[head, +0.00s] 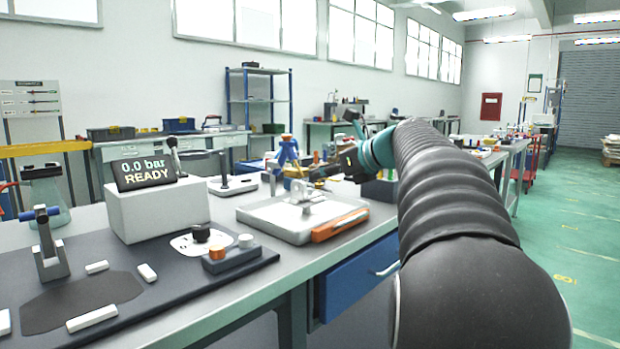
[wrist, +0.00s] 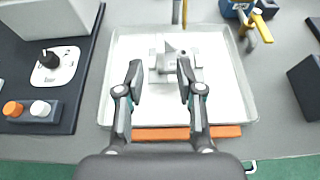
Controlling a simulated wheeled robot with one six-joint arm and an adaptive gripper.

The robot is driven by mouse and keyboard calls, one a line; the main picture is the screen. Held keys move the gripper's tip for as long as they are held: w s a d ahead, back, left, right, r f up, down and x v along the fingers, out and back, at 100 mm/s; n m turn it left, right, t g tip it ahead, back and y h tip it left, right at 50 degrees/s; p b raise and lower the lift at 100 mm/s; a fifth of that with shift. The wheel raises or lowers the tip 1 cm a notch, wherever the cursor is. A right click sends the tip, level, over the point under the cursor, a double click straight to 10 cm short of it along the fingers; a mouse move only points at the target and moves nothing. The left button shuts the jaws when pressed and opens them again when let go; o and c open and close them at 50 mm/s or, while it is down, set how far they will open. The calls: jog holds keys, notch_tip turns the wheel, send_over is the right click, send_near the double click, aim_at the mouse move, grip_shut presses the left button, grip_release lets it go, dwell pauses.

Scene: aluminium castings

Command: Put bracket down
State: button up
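The bracket (wrist: 176,60) is a pale metal casting with an upright pointed part. It rests on the white liner of the shallow metal tray (wrist: 248,106), and it also shows in the head view (head: 309,196). My gripper (wrist: 159,70) is open, with its two dark fingers apart above the tray. In the wrist view the bracket shows between and just beyond the fingertips. I see no clear contact between the fingers and the bracket. In the head view my gripper is small and partly hidden among things behind it.
A blue-and-yellow tool (wrist: 254,22) stands behind the tray.

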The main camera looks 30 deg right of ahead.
jog(key=v, duration=0.4)
jog(key=shift+s, duration=0.1)
dwell(0.5)
